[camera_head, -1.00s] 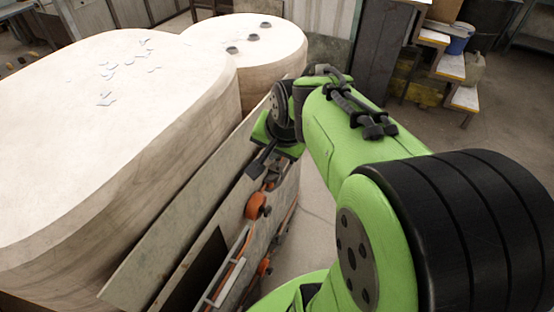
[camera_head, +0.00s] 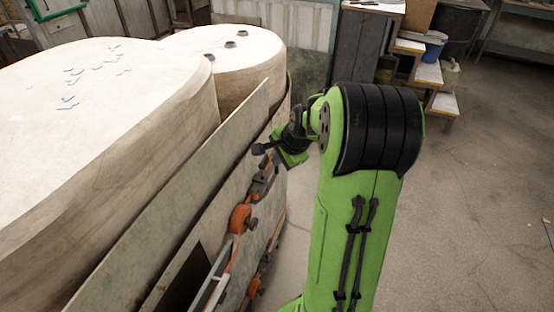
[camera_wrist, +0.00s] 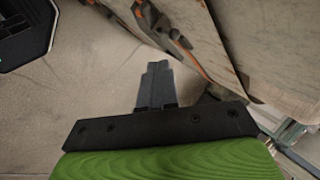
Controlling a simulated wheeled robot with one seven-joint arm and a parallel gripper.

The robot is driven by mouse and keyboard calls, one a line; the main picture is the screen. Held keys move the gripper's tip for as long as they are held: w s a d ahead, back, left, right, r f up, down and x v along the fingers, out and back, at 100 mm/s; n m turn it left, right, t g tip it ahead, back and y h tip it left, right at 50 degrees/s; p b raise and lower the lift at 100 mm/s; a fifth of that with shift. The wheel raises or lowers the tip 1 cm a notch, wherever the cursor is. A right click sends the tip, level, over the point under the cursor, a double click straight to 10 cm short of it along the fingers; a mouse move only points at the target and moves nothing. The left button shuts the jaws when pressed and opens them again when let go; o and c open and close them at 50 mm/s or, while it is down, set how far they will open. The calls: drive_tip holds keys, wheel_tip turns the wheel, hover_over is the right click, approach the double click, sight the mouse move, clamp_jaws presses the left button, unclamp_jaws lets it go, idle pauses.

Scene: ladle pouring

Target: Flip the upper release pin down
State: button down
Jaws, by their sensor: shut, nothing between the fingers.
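The upper release pin appears to be the orange fitting with a dark knob (camera_head: 240,218) on the side panel of the large pale mould. A grey bracket (camera_head: 263,182) sits just above it. My gripper (camera_head: 259,151) is shut and empty, above and slightly right of the orange fitting, apart from it and close to the panel's upper edge. In the wrist view the shut fingers (camera_wrist: 158,72) point over bare floor. Orange and dark fittings (camera_wrist: 165,28) on the panel show beyond and right of them. The pin's exact position is too small to tell.
A second orange fitting (camera_head: 254,288) sits lower on the panel. A grey slanted plate (camera_head: 175,210) leans along the mould (camera_head: 120,150). Wooden steps (camera_head: 428,75) stand at the back right. The floor on the right (camera_head: 450,200) is clear.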

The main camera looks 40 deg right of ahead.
drive_tip(key=b, duration=0.2)
approach(262, 170)
drive_tip(key=s+f, duration=0.1)
drive_tip(key=f, duration=0.1)
drive_tip(key=shift+w+d+f, duration=0.1)
drive_tip(key=shift+w+f, duration=0.4)
drive_tip(key=shift+w, duration=0.35)
drive_tip(key=shift+w+d+f, duration=0.1)
drive_tip(key=shift+w+f, duration=0.4)
drive_tip(key=shift+w, duration=0.35)
drive_tip(key=shift+f, duration=0.1)
